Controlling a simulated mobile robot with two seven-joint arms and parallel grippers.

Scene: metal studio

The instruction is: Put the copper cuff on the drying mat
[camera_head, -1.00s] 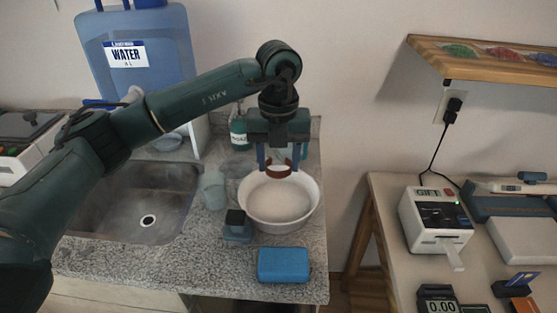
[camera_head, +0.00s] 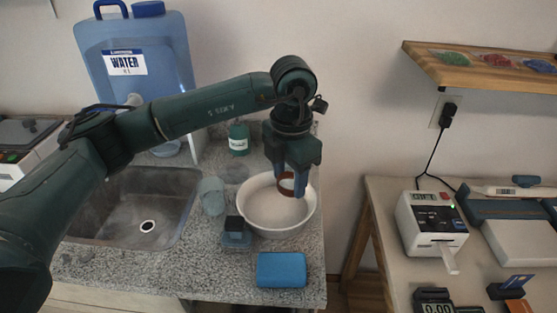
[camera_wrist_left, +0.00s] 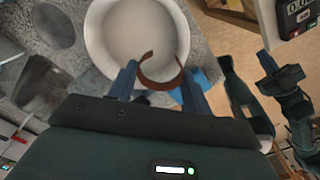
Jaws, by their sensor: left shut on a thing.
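The copper cuff (camera_head: 287,190) is a reddish-brown open ring. My left gripper (camera_head: 291,187) is shut on it and holds it above the white bowl (camera_head: 255,222). In the left wrist view the cuff (camera_wrist_left: 146,82) hangs between the two blue fingers of the left gripper (camera_wrist_left: 158,80), its open side showing. A blue rounded rectangular pad (camera_head: 281,270), which looks like the drying mat, lies on the counter in front of the bowl. In the left wrist view a blue patch behind the right finger is partly hidden.
A metal sink (camera_head: 125,215) lies left of the bowl. A cup (camera_head: 212,196) and a small dark-topped jar (camera_head: 235,233) stand close to the bowl's left side. A green bottle (camera_head: 238,140) stands behind. A separate table with devices (camera_head: 433,225) is at right.

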